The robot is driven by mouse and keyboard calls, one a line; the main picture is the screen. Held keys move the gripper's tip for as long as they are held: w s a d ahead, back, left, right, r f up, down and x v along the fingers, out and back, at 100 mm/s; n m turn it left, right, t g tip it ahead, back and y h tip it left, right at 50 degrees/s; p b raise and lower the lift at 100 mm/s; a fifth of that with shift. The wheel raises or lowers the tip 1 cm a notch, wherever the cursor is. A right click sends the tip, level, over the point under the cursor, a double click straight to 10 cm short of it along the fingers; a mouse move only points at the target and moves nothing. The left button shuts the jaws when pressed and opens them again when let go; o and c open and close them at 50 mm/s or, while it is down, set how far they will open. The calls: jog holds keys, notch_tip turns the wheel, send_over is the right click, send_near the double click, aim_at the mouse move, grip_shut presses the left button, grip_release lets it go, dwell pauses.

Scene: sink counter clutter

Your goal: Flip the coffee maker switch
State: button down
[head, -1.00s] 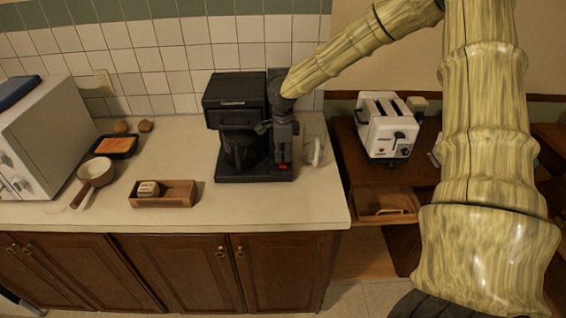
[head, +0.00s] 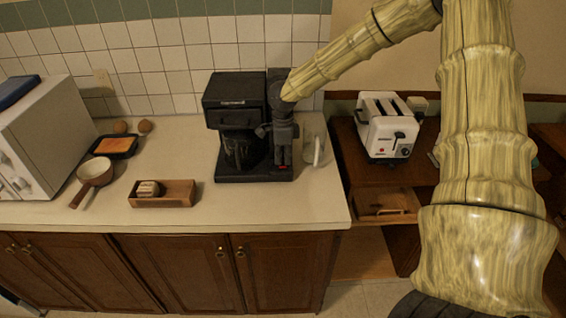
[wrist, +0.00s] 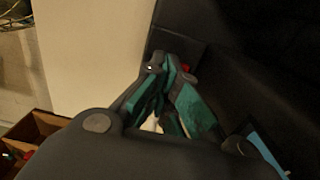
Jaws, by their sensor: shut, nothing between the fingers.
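The black coffee maker (head: 228,100) stands on the counter against the tiled wall in the head view. Its red switch (head: 283,167) shows at the front right of its base. My gripper (head: 281,157) points down just above the switch, with its fingers shut and empty. In the wrist view the gripper (wrist: 172,80) has its fingertips together beside a small red patch of the switch (wrist: 187,68), partly hidden by a fingertip. I cannot tell whether the tips touch the switch. The dark body of the coffee maker (wrist: 255,50) fills the right of the wrist view.
A clear glass vessel (head: 314,146) stands close to the right of the coffee maker. A wooden box (head: 180,194) and a pan (head: 95,171) lie to the left. A white toaster (head: 386,130) is on the lower brown table. The counter's front strip is clear.

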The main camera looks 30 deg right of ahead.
aim_at(283, 165)
jog(key=shift+f, duration=0.45)
dwell(0.3)
jog(key=shift+r+p, duration=3.15)
jog(key=shift+r, duration=0.4)
jog(key=shift+s+d, duration=0.1)
